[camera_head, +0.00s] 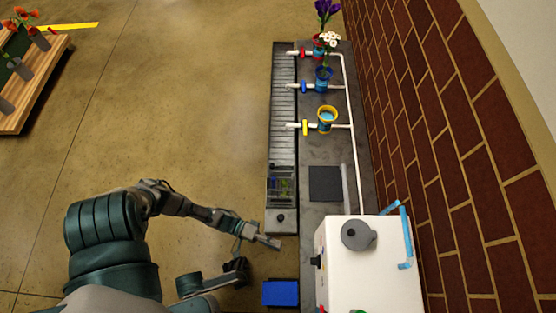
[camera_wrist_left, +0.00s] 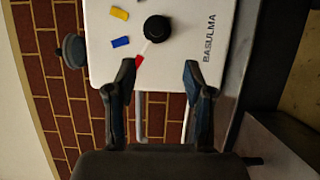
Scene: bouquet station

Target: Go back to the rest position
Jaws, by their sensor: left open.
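My left gripper (camera_head: 268,241) is in the head view at the end of the arm from the left, above the floor to the left of a white machine (camera_head: 375,262). In the left wrist view my left gripper (camera_wrist_left: 159,76) has its two dark fingers apart with nothing between them. The white machine's front (camera_wrist_left: 185,45) faces it, with a black knob (camera_wrist_left: 158,28) and blue, yellow and red marks. A lower dark arm part (camera_head: 238,267) shows beside the left arm. It may be my right gripper, but its jaws are not clear.
A conveyor (camera_head: 283,110) runs beside a grey counter (camera_head: 318,215). Yellow (camera_head: 327,119) and blue (camera_head: 323,83) vases stand by white pipes. A blue box (camera_head: 280,293) is near the machine. A brick wall (camera_head: 440,130) bounds the right. Open floor (camera_head: 170,110) lies left.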

